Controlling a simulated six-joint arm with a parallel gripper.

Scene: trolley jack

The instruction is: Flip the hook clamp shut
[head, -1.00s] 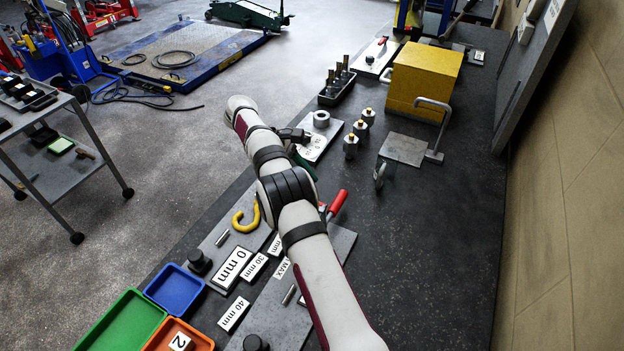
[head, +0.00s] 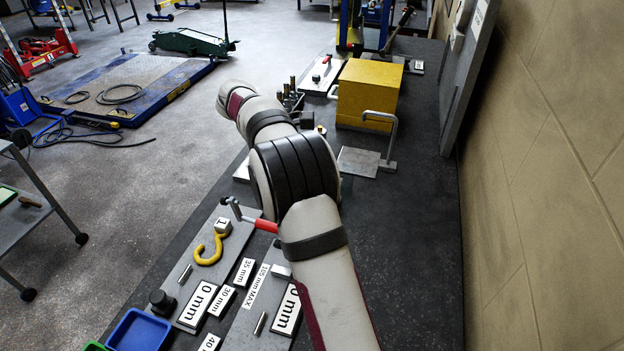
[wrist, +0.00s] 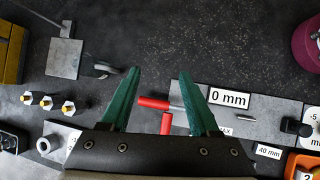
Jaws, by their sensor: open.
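A red-handled clamp (head: 265,225) with a bare metal end lies over the grey plate (head: 177,298) that carries a yellow hook (head: 212,248) and a block marked 1. In the wrist view, two red handles show between and below the fingertips: one lying across (wrist: 153,103) and one pointing down (wrist: 166,123). I cannot tell which is the hook clamp's. My gripper (wrist: 160,76) has green fingers spread wide, with nothing held. The lower handle runs toward the palm, which hides the rest. My arm hides part of the plates in the head view.
A second plate with a 0 mm label (wrist: 230,98) lies beside it. A yellow box (head: 368,90), a metal handle (head: 388,135) and yellow-topped posts (wrist: 46,102) stand further along the bench. A blue bin (head: 138,331) is at the near edge. Bare black bench lies right of my arm.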

